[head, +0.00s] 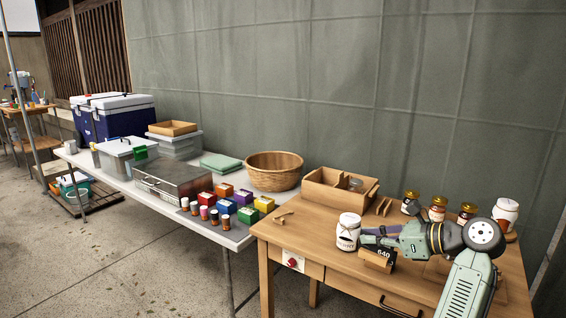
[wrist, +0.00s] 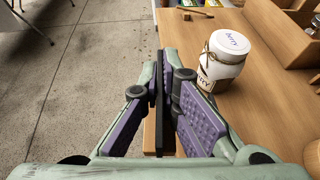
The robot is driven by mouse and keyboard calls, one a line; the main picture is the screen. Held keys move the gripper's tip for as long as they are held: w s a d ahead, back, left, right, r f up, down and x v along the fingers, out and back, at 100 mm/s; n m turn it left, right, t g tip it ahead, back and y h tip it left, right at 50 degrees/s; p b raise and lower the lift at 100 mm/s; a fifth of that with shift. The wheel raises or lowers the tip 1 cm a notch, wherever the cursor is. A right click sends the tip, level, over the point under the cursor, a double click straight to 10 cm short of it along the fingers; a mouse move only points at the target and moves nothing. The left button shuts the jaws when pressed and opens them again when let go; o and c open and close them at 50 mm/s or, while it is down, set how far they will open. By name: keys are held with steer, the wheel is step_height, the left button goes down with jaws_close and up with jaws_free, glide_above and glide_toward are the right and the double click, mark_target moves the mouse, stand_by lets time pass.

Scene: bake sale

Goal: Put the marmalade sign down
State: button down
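The sign (head: 384,254) is a small black card with pale figures that look like 640, on a light wooden foot, near the front of the wooden table (head: 300,240). My gripper (head: 371,237) is just above and behind it in the head view. In the wrist view my gripper (wrist: 170,85) has its purple-padded fingers closed on the thin dark card (wrist: 162,105), seen edge-on. I cannot tell whether the foot touches the tabletop. A white-topped jar (head: 348,231) stands upright close beside the fingers; it also shows in the wrist view (wrist: 222,62).
Several jars (head: 437,209) stand at the back right. A divided wooden box (head: 328,192) is at the back, with a small wooden piece (head: 283,217) at the left. A wicker basket (head: 274,170) and small coloured boxes sit on the white table. Bare tabletop lies left of the jar.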

steer(key=s+a+f+m+t+h, duration=0.1)
steer(key=a+f+m+h, duration=0.2)
steer(key=a+f, duration=0.4)
steer(key=s+a+f+m+t+h, duration=0.2)
steer(key=a+f, duration=0.4)
steer(key=f, duration=1.7)
steer(key=s+a+f+m+t+h, duration=0.1)
steer(key=a+f+m+h, duration=0.4)
steer(key=f, duration=1.1)
steer(key=shift+s+a+t, duration=0.3)
steer(key=shift+s+a, duration=0.3)
steer(key=shift+a, duration=0.75)
steer(key=s+f, duration=0.2)
steer(key=s, duration=0.6)
steer(key=shift+s+f, duration=0.2)
steer(key=shift+f, duration=0.2)
steer(key=shift+w+a, duration=0.1)
steer(key=shift+a, duration=0.15)
